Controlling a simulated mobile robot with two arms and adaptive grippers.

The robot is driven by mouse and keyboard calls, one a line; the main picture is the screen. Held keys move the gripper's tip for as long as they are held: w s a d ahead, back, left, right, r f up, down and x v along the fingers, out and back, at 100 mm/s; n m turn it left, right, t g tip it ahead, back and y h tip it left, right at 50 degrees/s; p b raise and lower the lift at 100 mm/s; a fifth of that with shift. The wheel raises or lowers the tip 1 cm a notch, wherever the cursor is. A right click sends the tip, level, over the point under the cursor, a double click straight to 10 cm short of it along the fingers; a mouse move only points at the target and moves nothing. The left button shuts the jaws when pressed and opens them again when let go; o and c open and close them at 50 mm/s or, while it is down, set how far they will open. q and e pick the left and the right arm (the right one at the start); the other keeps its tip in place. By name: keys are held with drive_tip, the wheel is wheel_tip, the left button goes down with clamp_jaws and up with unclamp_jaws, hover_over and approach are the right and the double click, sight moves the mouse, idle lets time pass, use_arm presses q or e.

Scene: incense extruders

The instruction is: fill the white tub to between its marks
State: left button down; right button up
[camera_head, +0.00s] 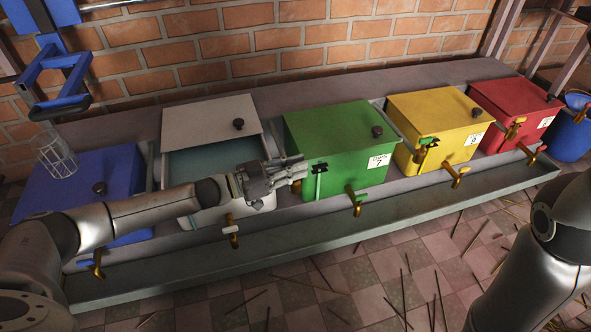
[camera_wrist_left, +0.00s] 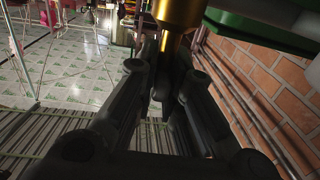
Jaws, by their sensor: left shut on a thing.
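The white tub (camera_head: 222,205) stands between the blue and green tanks. Its lid (camera_head: 205,118) is pushed back, and blue-green liquid (camera_head: 200,163) shows inside. I cannot make out its marks; my left arm crosses in front of it. My left gripper (camera_head: 298,170) is at the green tank's left front edge. In the left wrist view, its fingers (camera_wrist_left: 163,88) are shut around the end of a brass fitting (camera_wrist_left: 179,24), seemingly a tap part. I cannot see whether liquid flows. My right gripper is out of view.
The green tank (camera_head: 340,135), yellow tank (camera_head: 435,110) and red tank (camera_head: 510,100) stand to the right, with taps in front. A long trough (camera_head: 300,246) runs along the front. Sticks litter the floor.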

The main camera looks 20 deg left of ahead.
use_arm(q)
drive_tip(key=shift+m+g+h, duration=0.5)
drive_tip(key=shift+m+g, duration=0.1)
drive_tip(key=shift+g, duration=0.2)
drive_tip(key=c, duration=1.5)
unclamp_jaws()
wheel_tip(320, 180, up, 10)
